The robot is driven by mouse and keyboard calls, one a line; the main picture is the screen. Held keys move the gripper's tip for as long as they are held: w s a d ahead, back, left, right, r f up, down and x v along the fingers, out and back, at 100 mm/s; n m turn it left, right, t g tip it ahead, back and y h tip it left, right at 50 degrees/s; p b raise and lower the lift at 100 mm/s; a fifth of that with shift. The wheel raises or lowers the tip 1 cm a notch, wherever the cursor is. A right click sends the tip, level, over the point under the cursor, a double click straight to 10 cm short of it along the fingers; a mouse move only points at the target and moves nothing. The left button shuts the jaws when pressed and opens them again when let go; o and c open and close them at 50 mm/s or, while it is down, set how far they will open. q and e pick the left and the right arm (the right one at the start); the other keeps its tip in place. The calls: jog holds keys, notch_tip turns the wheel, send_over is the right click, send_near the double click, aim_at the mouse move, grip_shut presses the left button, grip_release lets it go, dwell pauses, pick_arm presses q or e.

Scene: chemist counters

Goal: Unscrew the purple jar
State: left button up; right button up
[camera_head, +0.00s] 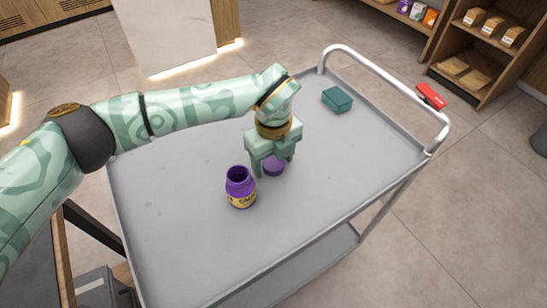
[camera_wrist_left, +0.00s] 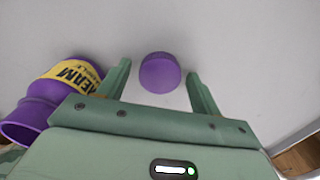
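The purple jar (camera_head: 240,190) stands upright and open on the grey cart top, with a yellow label. It also shows at the left of the left wrist view (camera_wrist_left: 62,92). Its purple lid (camera_head: 273,167) is on the cart top to the right of the jar. My left gripper (camera_head: 273,170) points down over the lid. In the left wrist view the lid (camera_wrist_left: 160,73) sits between the spread fingers of the left gripper (camera_wrist_left: 158,80), with gaps on both sides. My right gripper is in neither view.
A teal box (camera_head: 337,100) lies near the far end of the cart (camera_head: 330,185). A metal handle rail (camera_head: 385,75) rises at that end, with a red item (camera_head: 431,95) just beyond it. The cart's near and right areas are bare.

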aim_at(273, 163)
pick_arm(q)
jog(key=shift+r, duration=0.1)
notch_tip(273, 163, up, 12)
jog(key=p, duration=0.5)
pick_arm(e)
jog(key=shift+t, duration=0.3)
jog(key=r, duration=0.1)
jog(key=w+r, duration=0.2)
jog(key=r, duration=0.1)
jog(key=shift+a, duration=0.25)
